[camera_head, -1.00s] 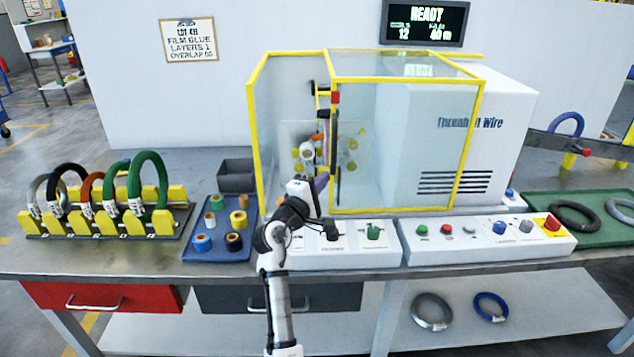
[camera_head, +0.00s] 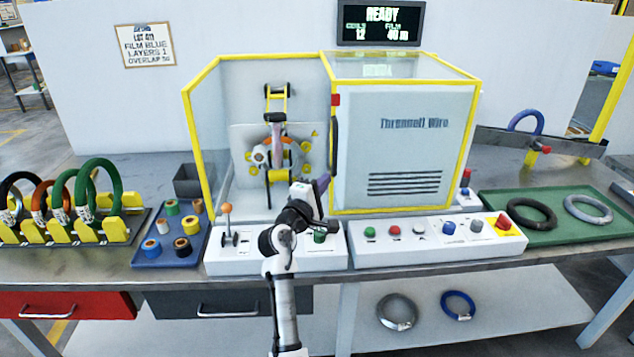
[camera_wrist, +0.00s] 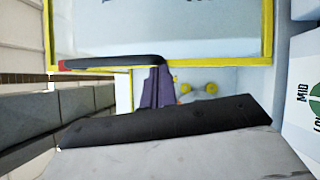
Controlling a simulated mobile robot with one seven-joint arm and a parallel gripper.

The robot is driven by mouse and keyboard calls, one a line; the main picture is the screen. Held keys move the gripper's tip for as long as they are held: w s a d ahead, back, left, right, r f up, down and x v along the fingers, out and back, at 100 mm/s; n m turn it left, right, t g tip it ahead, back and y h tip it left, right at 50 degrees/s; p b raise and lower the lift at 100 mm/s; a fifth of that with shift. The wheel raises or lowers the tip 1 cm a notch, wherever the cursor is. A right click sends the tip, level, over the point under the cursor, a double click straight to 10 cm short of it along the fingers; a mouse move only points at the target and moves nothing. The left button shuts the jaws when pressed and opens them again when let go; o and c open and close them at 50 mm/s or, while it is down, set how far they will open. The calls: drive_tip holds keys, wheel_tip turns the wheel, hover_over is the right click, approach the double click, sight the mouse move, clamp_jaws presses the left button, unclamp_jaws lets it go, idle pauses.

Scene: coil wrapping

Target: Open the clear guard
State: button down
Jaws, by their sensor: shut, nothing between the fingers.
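The clear guard (camera_head: 405,205) is a yellow-framed clear box standing over the white machine housing at right. The bay to its left is uncovered. Its black upright handle (camera_head: 333,148) is on its left edge, under a red block. My gripper (camera_head: 323,182) is at the lower end of the handle, its purple fingers shut with nothing between them. In the wrist view the fingers (camera_wrist: 156,88) reach up to the end of the black handle (camera_wrist: 110,62), beside or touching it; I cannot tell which.
The wrapping head with yellow rollers (camera_head: 275,160) shows in the open bay. Below are a lever (camera_head: 227,222) and a button panel (camera_head: 440,240). A blue tray of tape rolls (camera_head: 165,250) and a coil rack (camera_head: 125,232) stand left. A green tray (camera_head: 560,240) holds coils at right.

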drive_tip(key=shift+d, duration=1.25)
